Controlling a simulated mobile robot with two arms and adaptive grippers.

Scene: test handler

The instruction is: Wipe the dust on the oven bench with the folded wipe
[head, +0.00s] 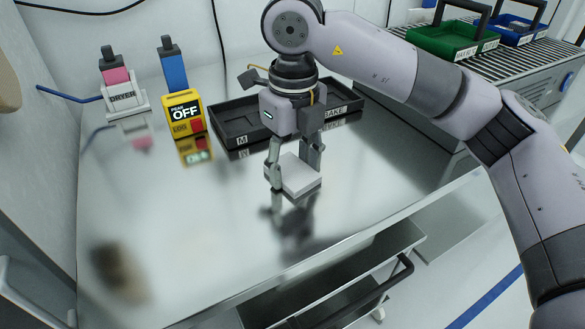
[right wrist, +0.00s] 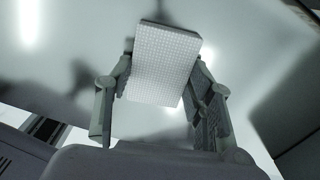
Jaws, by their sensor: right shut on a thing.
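The folded wipe (head: 300,176) is a flat white block held in my right gripper (head: 295,170) over the middle of the oven bench (head: 200,245). The right wrist view also shows the wipe (right wrist: 162,65), with a fine grid texture, between the two fingers of my right gripper (right wrist: 160,95). I cannot tell whether the wipe touches the bench. The dust (head: 118,270) is a dark brown smudge at the bench's front left, well apart from the wipe. My left gripper is not in view.
A black tray (head: 235,127) lies at the back of the bench behind my right gripper. A yellow box reading OFF (head: 185,113) and a dryer holder (head: 122,98) stand at back left. Green (head: 452,42) and blue (head: 520,28) crates sit on rollers at right. The bench's front middle is clear.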

